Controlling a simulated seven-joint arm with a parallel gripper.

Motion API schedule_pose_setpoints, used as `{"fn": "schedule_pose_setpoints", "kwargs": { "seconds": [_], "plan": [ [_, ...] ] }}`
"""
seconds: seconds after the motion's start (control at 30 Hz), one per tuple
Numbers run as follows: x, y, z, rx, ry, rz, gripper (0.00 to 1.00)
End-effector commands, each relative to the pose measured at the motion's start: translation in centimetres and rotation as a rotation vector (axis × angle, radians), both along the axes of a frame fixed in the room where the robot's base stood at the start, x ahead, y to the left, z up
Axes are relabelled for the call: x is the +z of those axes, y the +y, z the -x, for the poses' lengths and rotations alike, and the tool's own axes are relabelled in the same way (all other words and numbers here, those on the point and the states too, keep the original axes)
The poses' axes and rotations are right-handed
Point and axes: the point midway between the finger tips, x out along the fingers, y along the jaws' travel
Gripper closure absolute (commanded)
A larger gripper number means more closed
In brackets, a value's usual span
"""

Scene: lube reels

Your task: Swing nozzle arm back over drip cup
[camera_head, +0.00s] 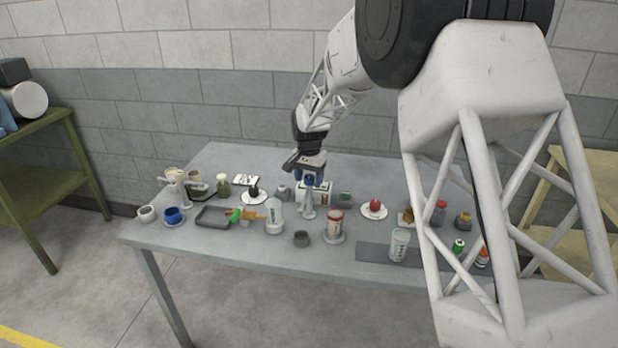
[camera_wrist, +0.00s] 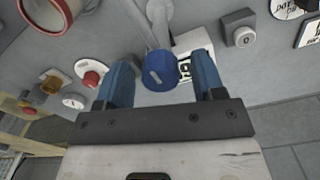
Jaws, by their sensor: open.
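A light grey nozzle arm (camera_wrist: 153,22) with a blue knob (camera_wrist: 161,72) at its near end shows in the wrist view. My gripper (camera_wrist: 163,66) is open, with one blue finger on each side of the knob and a gap visible at both sides. In the head view my gripper (camera_head: 309,177) is low over the middle of the table, around the blue top of a pale post (camera_head: 308,211). A small dark grey cup (camera_head: 301,239) stands in front of the post; I cannot tell whether it is the drip cup.
A red-rimmed jar (camera_head: 335,224) stands close to the right of the post, and a pale container (camera_head: 275,216) to its left. A white box (camera_head: 325,193) is behind. A red knob on a white disc (camera_head: 374,208) is farther right. The grey table's (camera_head: 220,256) front edge is bare.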

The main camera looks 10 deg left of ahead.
Motion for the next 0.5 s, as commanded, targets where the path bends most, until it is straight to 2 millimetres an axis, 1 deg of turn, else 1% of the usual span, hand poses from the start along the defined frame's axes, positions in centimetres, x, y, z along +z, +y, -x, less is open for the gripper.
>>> {"fn": "schedule_pose_setpoints", "kwargs": {
  "seconds": [0.17,0.27,0.5],
  "plan": [
    [0.8,0.0,0.0,0.000,-0.001,-0.001,0.37],
    [1.7,0.0,0.0,0.000,-0.001,-0.001,0.37],
    [4.7,0.0,0.0,0.000,-0.002,0.000,0.37]
  ]
}}
